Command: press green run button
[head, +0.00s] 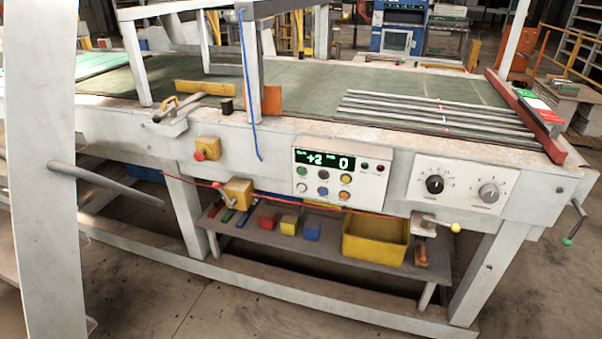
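A green button (302,171) sits at the upper left of the button rows on a light control panel (333,205), on the front beam of the long machine. The panel's display (324,159) shows green characters that look like "+2" and "0". Other round buttons sit beside and below the green one, among them a blue button (323,191) and an orange button (346,179). Nothing covers the panel. Neither of my grippers is in view.
A red knob on a yellow box (206,149) is left of the panel. A dial plate (464,186) is to its right. A shelf below holds coloured blocks and a yellow bin (375,237). A pale post (45,170) stands at far left. Floor in front is clear.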

